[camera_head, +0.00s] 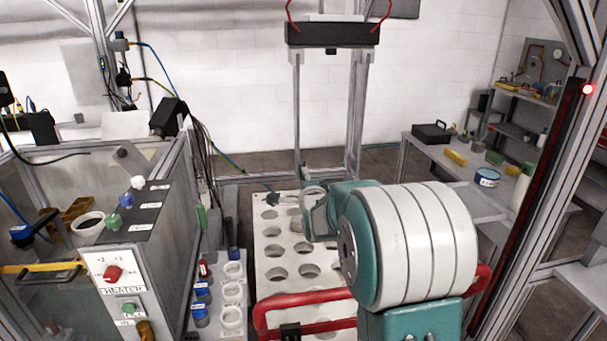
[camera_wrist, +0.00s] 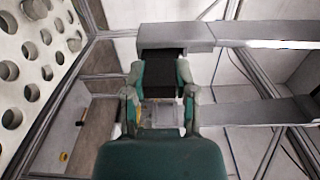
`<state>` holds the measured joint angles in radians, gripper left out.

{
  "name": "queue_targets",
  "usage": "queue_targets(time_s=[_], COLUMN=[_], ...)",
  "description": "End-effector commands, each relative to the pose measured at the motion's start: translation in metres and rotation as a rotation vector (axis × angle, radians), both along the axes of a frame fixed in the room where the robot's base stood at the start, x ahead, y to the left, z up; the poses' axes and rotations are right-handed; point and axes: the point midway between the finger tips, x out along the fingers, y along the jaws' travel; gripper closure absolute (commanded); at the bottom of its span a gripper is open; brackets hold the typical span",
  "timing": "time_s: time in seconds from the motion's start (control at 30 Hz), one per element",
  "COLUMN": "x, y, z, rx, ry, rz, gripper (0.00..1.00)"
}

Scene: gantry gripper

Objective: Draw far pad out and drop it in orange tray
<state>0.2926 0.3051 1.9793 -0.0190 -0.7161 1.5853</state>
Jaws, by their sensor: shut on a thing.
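My gripper (camera_wrist: 160,75) shows in the wrist view, with its two teal and grey fingers closed on the sides of a black pad (camera_wrist: 161,66). The pad sits at the end of the upper grey beam (camera_wrist: 175,36) of the gantry gripper, and I see no clear gap between them. A second grey beam (camera_wrist: 245,112) runs below it. In the head view the gantry's two grey fingers (camera_head: 355,110) hang from a black bar (camera_head: 330,34); my wrist hides most of the grip. An orange-brown container (camera_head: 78,208) stands at the left; I cannot tell if it is the orange tray.
A white plate with round holes (camera_head: 268,232) lies below the gantry fingers; it also shows in the wrist view (camera_wrist: 32,45). A heater box (camera_head: 125,270) stands left. White cups (camera_head: 232,292) line the plate's left side. A side table (camera_head: 470,165) stands right.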

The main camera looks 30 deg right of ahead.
Motion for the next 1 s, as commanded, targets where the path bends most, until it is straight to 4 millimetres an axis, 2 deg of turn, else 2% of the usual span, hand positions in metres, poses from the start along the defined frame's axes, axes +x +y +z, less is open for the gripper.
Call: queue_targets(time_s=[1.0], x=[-0.034], y=[0.01], z=[-0.003], rx=[0.002], ry=[0.007], rz=[0.0], gripper=[1.0])
